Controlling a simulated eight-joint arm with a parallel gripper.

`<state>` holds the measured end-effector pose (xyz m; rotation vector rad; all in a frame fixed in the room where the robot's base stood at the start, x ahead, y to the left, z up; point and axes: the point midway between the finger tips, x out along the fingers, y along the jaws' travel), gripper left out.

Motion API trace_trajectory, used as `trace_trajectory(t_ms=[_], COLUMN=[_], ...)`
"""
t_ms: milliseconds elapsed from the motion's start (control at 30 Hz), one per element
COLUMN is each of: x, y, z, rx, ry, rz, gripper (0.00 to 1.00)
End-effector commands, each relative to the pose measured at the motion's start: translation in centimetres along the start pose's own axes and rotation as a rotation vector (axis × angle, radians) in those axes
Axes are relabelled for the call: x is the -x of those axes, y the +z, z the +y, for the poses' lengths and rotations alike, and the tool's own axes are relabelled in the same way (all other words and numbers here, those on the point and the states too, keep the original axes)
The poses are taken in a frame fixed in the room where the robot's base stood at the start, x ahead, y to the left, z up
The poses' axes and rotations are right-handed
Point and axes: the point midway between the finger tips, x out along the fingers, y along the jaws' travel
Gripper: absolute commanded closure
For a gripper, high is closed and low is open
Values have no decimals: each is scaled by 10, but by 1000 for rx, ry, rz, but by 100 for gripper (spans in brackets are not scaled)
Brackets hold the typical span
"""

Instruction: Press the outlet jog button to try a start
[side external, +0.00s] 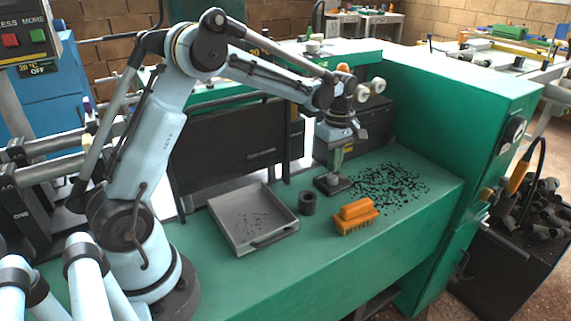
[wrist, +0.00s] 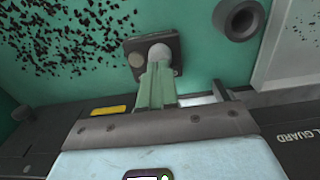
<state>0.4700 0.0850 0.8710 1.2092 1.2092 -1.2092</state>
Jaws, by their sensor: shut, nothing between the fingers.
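A small dark square box (side external: 325,188) sits on the green bench top; it also shows in the wrist view (wrist: 175,44). A pale grey round cap (wrist: 159,51) stands on it, and a second, flatter round spot (wrist: 136,60) lies beside the cap. No label is readable, so I cannot tell for certain that this is the outlet jog button. My gripper (side external: 334,173) points down right over the box, its fingers together and empty. In the wrist view the green fingertips (wrist: 156,66) overlap the cap's near edge; whether they touch it I cannot tell.
A grey tray (side external: 285,228) with dark crumbs, a dark ring (side external: 308,203) and an orange brush (side external: 355,216) stand near the box. Black bits (side external: 385,186) are scattered to its right. A black guard panel (side external: 225,150) rises behind. The bench front is clear.

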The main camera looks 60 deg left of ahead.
Motion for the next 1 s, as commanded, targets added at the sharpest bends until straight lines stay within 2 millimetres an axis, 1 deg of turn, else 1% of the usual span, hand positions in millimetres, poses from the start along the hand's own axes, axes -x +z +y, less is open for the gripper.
trace_trajectory(t_ms=[633, 1000], x=[0, -9], y=[0, 0], z=[0, 0], rx=[0, 0], ry=[0, 0], rz=[0, 0], gripper=[100, 100])
